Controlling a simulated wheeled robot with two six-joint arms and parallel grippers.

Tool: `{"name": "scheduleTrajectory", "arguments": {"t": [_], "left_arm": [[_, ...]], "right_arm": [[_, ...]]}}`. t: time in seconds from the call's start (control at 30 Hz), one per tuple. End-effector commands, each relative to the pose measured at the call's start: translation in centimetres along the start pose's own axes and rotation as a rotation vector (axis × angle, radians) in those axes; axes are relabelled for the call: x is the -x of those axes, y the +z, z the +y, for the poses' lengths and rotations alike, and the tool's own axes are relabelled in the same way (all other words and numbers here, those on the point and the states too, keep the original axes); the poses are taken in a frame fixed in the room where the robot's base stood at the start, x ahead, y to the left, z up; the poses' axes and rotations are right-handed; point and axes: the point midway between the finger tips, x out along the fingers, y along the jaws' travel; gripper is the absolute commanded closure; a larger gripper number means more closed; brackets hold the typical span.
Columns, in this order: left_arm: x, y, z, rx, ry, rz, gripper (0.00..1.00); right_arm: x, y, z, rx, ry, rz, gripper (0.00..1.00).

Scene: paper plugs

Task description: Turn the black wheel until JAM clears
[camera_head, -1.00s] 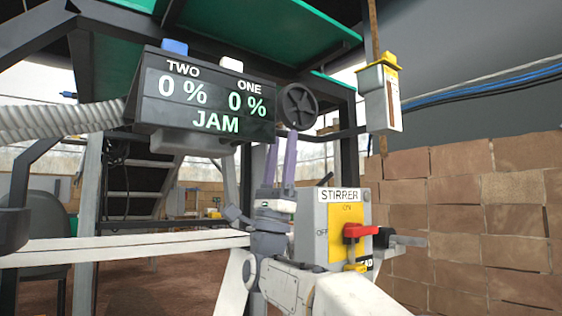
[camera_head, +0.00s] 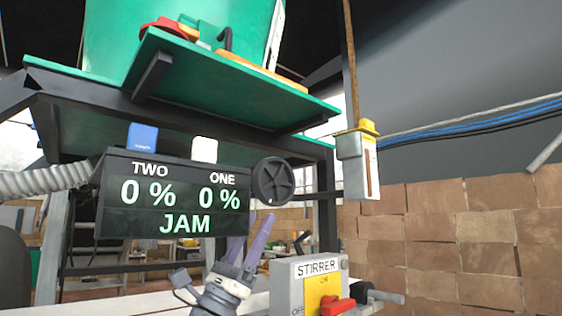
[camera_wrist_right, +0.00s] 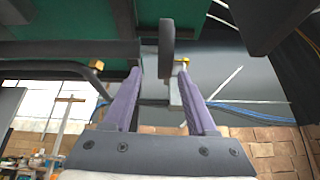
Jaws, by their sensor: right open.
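The black wheel (camera_head: 273,181) is a spoked disc at the right end of the dark display box (camera_head: 110,225). The display reads TWO 0 %, ONE 0 % and JAM in pale green. My right gripper (camera_head: 253,229) is below the wheel, its purple fingers pointing up and leaning right. It is open and empty. In the right wrist view the wheel (camera_wrist_right: 166,48) shows edge-on, beyond the fingertips (camera_wrist_right: 160,76) and in line with the gap between them. I see no contact. My left gripper is not in view.
A STIRRER switch box (camera_head: 303,272) with a red handle (camera_head: 337,306) stands right of my right gripper. A blue block (camera_head: 142,137) and a white block (camera_head: 204,150) sit on the display box. A grey-yellow box (camera_head: 357,165) hangs at right before a brick wall (camera_head: 440,240).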

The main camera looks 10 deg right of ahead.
Motion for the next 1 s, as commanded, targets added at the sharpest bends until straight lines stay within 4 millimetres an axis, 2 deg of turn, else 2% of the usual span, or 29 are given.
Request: {"name": "scheduleTrajectory", "arguments": {"t": [0.03, 0.23, 0.4, 0.53, 1.0], "left_arm": [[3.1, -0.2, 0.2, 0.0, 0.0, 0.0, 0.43], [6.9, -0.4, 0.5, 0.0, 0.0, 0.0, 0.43], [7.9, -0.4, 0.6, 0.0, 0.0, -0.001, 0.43], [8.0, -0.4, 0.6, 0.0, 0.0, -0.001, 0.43], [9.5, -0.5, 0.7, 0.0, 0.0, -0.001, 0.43]], "right_arm": [[-1.2, 1.1, 0.2, 0.002, 0.005, 0.049, 0.43], [-0.4, 1.3, -0.2, 0.036, 0.001, 0.195, 0.43], [0.3, 1.2, -0.6, 0.055, -0.002, 0.247, 0.43], [-0.3, 0.9, -0.7, 0.059, -0.006, 0.255, 0.43], [-8.1, -1.1, -0.8, 0.058, -0.007, 0.253, 0.43]]}}
